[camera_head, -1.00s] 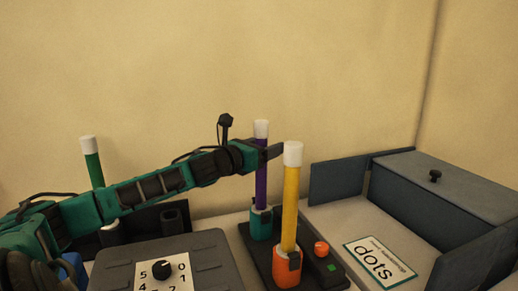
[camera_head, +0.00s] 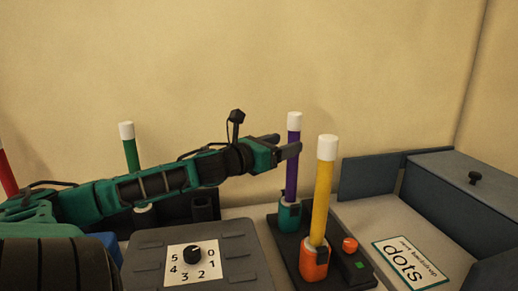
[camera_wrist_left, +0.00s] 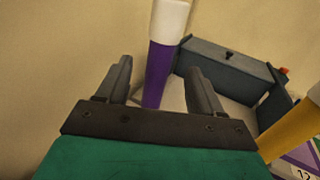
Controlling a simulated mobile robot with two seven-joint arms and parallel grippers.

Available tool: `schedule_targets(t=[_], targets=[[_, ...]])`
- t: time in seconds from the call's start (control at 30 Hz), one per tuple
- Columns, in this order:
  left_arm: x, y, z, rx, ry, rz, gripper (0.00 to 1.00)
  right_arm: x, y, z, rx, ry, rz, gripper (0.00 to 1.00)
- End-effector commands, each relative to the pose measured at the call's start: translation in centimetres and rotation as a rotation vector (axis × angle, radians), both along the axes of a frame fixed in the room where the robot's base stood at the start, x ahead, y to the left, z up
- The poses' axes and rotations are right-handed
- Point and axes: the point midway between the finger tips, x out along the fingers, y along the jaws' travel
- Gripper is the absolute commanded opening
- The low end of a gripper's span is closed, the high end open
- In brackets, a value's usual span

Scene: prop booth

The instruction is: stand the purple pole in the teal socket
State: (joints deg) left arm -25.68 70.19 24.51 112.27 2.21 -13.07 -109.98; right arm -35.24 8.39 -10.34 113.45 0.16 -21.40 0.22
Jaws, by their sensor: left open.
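The purple pole (camera_head: 292,178) with a white cap stands upright in the teal socket (camera_head: 289,215) on a dark base, and its foot is inside the socket. My left gripper (camera_head: 287,145) is open at the pole's upper part, with the near finger crossing in front of it. In the left wrist view the purple pole (camera_wrist_left: 158,75) shows between the two spread fingers (camera_wrist_left: 160,75), with a gap on each side. The socket is hidden there. My right gripper is not in view.
A yellow pole (camera_head: 322,200) stands in an orange socket (camera_head: 314,262) just right of the teal one. A dial panel (camera_head: 195,268) lies in front. A green pole (camera_head: 130,150) and a red pole (camera_head: 6,168) stand left.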

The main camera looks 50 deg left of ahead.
Motion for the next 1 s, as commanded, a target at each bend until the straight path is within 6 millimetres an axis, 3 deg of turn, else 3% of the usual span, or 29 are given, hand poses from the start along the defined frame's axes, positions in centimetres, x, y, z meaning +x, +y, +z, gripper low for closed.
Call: schedule_targets(t=[0.5, 1.0], targets=[[-5.8, 0.2, 0.2, 0.0, 0.001, 0.003, 0.66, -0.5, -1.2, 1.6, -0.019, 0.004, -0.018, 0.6], [-6.7, 0.2, 0.2, 0.003, -0.001, 0.002, 0.66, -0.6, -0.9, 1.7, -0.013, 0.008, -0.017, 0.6]])
